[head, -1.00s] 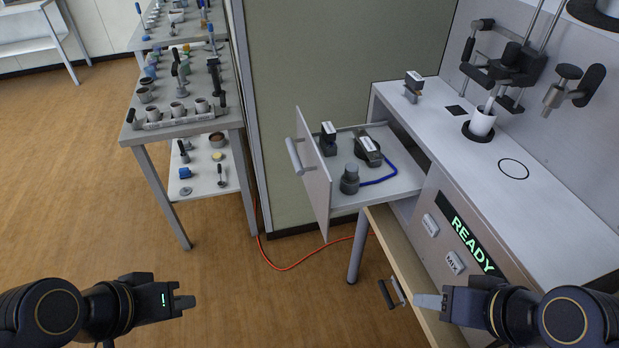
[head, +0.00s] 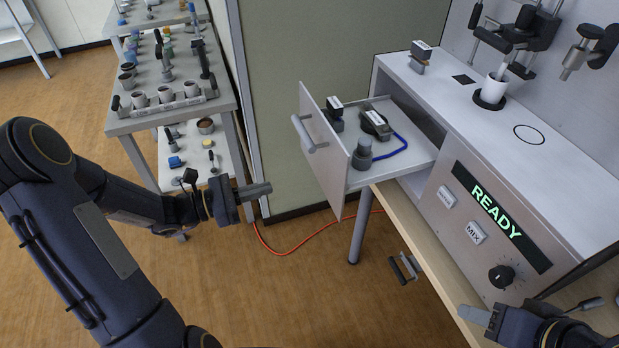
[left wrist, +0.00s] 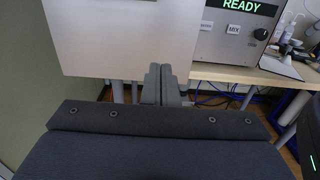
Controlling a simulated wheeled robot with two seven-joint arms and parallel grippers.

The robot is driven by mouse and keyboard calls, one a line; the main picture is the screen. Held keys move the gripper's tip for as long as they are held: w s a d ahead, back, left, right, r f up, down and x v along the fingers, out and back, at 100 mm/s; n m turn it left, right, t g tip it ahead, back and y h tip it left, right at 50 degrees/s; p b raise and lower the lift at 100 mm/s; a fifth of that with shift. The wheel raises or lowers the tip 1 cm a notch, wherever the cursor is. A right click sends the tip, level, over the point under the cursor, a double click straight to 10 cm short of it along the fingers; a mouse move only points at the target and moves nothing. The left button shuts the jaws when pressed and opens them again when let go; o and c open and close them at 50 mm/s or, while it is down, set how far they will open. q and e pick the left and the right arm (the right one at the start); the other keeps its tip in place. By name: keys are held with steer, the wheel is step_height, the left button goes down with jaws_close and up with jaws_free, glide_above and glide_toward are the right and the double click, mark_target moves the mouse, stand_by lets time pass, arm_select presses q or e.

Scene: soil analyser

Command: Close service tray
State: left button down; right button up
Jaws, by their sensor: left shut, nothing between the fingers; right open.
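The service tray (head: 362,183) is a drawer pulled out from the analyser's left end. Its pale front panel (head: 321,150) carries a grey bar handle (head: 304,134). On it are a grey knobbed cylinder, two black labelled parts and a blue tube. My left gripper (head: 262,189) is shut and empty, left of the panel and below the handle, apart from both. In the left wrist view its fingers (left wrist: 161,85) are together, with the panel (left wrist: 125,35) ahead. My right gripper (head: 476,315) is at the lower right, away from the tray.
The analyser (head: 487,225) shows READY and has a MIX button and a black knob. A grey table (head: 130,121) with cups stands at the left. An orange cable crosses the floor.

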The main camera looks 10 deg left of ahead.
arm_select(q)
steer(key=p+x, duration=0.1)
steer(key=x, duration=1.2)
steer(key=shift+w+d, duration=0.2)
steer(key=shift+d, duration=0.15)
arm_select(e)
steer(key=shift+r, duration=0.65)
arm_select(q)
steer(key=b, duration=0.2)
glide_toward(404, 150)
steer(key=b+x, duration=0.1)
steer(key=x, duration=0.2)
steer(key=b+x, duration=0.1)
steer(key=x, duration=0.2)
steer(key=b+x, duration=0.2)
steer(key=x, duration=0.2)
steer(key=shift+d+f, duration=0.15)
steer(key=shift+f, duration=0.25)
arm_select(e)
step_height(404, 150, down, 6)
steer(key=w+d, duration=0.1)
steer(key=d, duration=0.1)
steer(key=shift+w, duration=0.2)
